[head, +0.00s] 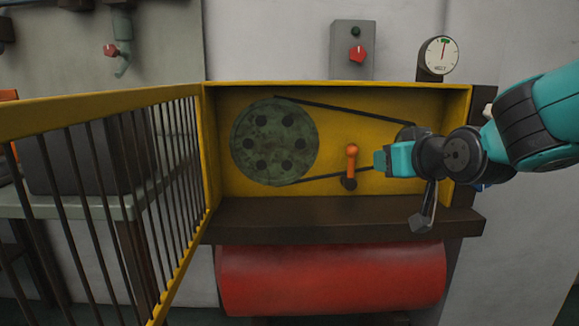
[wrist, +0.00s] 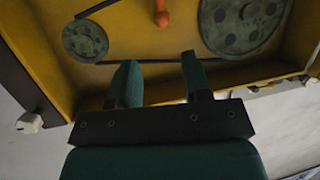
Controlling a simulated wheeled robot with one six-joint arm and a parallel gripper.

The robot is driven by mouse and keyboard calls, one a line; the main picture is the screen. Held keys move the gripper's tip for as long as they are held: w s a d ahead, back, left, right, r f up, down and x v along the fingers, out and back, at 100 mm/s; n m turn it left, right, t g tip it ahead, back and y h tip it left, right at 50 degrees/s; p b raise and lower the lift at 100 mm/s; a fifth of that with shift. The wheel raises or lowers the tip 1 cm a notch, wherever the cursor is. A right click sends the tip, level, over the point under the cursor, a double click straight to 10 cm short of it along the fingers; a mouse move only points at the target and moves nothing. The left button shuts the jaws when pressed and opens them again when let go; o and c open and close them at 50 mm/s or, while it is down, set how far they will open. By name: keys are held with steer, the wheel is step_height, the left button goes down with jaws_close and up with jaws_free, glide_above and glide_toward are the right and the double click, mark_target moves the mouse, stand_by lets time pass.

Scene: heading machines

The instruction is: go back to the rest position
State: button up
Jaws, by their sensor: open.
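My gripper (head: 381,162) is in front of the open yellow machine box (head: 340,88), just right of the orange-handled lever (head: 352,162) in the head view. In the wrist view both teal fingers of the gripper (wrist: 158,72) stand apart with nothing between them. The orange lever (wrist: 161,13) shows beyond the fingertips, apart from them. My arm comes in from the right and covers the right part of the box.
The barred yellow guard door (head: 105,190) stands open at the left. A large green wheel (head: 275,142) with a belt sits inside the box. A red cylinder (head: 330,280) lies below the dark ledge (head: 300,217). A gauge (head: 441,56) and switch box (head: 352,50) are above.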

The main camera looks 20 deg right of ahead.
steer(key=s+a+f+n+g+y, duration=0.2)
steer(key=s+a+f+g+y, duration=0.15)
steer(key=a, duration=0.35)
steer(key=s+a+f+n+g+y, duration=0.2)
steer(key=s+a+f+g, duration=0.15)
steer(key=a, duration=0.35)
steer(key=s+a+f+n+g, duration=0.1)
steer(key=s+a+n+g, duration=0.2)
steer(key=s, duration=0.4)
steer(key=s+a+f+n+g, duration=0.1)
steer(key=s+a+f+g, duration=0.15)
steer(key=s+g, duration=0.4)
step_height(320, 180, up, 30)
steer(key=t+p, duration=0.2)
steer(key=p, duration=2.8)
steer(key=shift+s, duration=0.4)
steer(key=shift+a+f, duration=0.1)
steer(key=shift+f, duration=0.05)
